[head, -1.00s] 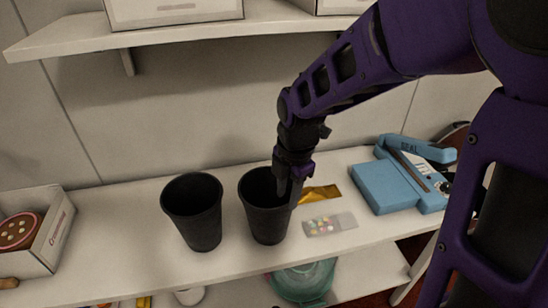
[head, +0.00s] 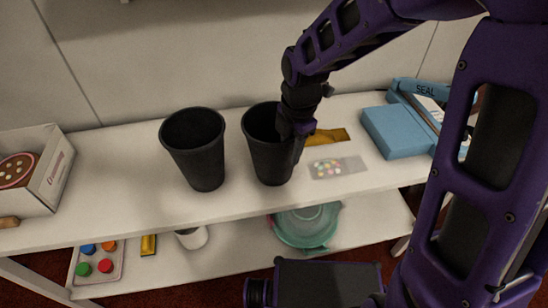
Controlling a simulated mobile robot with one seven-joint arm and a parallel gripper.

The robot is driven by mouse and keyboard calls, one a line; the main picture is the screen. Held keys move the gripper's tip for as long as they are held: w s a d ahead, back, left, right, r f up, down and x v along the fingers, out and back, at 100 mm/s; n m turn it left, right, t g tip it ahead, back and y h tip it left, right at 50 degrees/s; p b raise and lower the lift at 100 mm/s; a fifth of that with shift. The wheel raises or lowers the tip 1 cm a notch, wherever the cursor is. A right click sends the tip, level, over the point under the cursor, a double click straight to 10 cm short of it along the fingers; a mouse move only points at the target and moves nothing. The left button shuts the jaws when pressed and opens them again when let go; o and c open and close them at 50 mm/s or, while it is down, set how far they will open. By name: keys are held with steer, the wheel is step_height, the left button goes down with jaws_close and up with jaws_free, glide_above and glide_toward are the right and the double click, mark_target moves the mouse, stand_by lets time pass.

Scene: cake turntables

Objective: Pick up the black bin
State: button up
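Two black bins stand upright side by side on the white upper shelf: the left bin (head: 195,150) and the right bin (head: 268,150). Both are open at the top. My gripper (head: 296,150) points down at the right side of the right bin, with its dark fingers over or at the rim and wall. The fingers blend with the dark bin, so I cannot tell whether they are open or closed on the wall.
A white box (head: 45,180) stands left on the shelf (head: 110,190). A candy packet (head: 338,168), a gold packet (head: 326,137) and a blue sealer (head: 398,130) lie right of the bins. A teal bowl (head: 306,225), a white cup (head: 191,237) and a tray of colored pieces (head: 98,262) are on the lower shelf.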

jaws_close()
stand_by(1.4)
